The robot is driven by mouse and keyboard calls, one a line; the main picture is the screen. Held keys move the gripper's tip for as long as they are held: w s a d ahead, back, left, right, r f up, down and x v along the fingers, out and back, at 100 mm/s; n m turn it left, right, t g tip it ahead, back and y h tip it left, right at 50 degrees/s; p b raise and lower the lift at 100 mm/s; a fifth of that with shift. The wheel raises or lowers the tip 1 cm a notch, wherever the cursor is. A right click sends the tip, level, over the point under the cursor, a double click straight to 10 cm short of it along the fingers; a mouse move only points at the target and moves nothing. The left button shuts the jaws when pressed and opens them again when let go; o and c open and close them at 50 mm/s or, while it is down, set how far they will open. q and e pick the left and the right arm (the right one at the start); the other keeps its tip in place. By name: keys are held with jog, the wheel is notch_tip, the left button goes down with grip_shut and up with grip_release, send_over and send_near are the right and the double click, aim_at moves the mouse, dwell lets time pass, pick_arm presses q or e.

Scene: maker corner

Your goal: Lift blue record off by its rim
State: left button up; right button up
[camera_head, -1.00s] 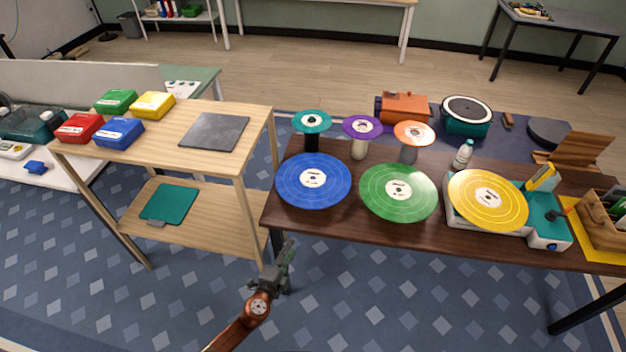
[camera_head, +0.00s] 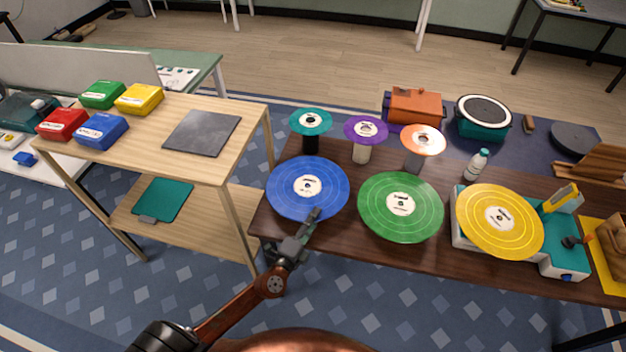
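The blue record (camera_head: 290,190) with a white label lies at the left end of the dark wooden table (camera_head: 345,236). It seems to sit raised on something hidden beneath it. My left gripper (camera_head: 311,219) is at the record's front rim, its fingertips overlapping the rim in the picture. Whether the fingers touch or straddle the rim, and how far apart they are, I cannot tell. My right gripper is not in view.
A green record (camera_head: 375,212) lies close on the right, and a yellow record (camera_head: 475,225) sits on a player beyond it. Small teal (camera_head: 294,118), purple (camera_head: 355,125) and orange (camera_head: 410,135) discs stand on posts behind. A wooden shelf (camera_head: 190,108) stands left.

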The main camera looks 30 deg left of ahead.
aim_at(325, 203)
pick_arm(q)
jog(key=shift+w+r, duration=0.1)
jog(key=shift+w, duration=0.35)
jog(key=w, duration=0.2)
jog(key=shift+w+p, duration=0.3)
jog(key=w, duration=0.3)
jog(key=shift+w+d, duration=0.25)
jog(key=shift+d, duration=0.05)
jog(key=shift+w, duration=0.35)
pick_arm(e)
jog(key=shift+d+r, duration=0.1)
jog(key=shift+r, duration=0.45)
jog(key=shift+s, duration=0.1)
pick_arm(q)
jog(key=c, duration=0.5)
grip_shut()
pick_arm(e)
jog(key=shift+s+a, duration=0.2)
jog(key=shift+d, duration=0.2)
